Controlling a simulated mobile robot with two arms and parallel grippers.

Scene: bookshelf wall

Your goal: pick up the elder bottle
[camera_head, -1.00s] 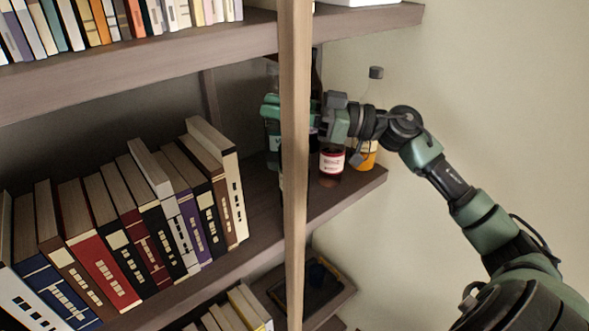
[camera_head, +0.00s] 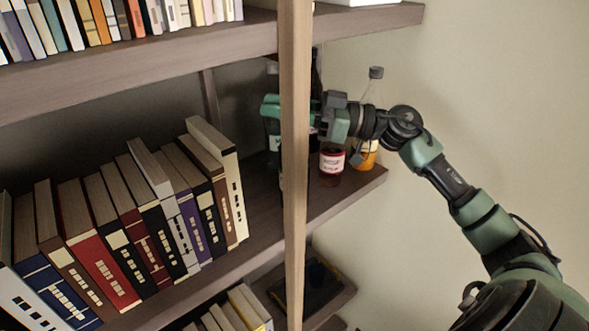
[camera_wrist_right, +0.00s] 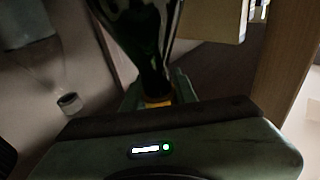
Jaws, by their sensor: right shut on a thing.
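My right gripper reaches into the shelf from the right; a green finger (camera_head: 270,107) shows left of the wooden post. In the wrist view the right gripper (camera_wrist_right: 158,95) is shut around the neck of a dark green bottle (camera_wrist_right: 143,30) with an orange-yellow band at its neck. The post hides much of the grip in the head view. A bottle with a pale label (camera_head: 274,143) stands below the finger, and a tall dark bottle (camera_head: 316,75) shows right of the post. I cannot read which one is elder. My left gripper is not in view.
The upright post (camera_head: 294,180) stands in front of the hand. A red-labelled bottle (camera_head: 332,162) and a clear bottle with orange liquid (camera_head: 368,155) stand on the shelf's right end (camera_head: 350,190). Books (camera_head: 110,240) fill the left, and another shelf (camera_head: 150,70) is above.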

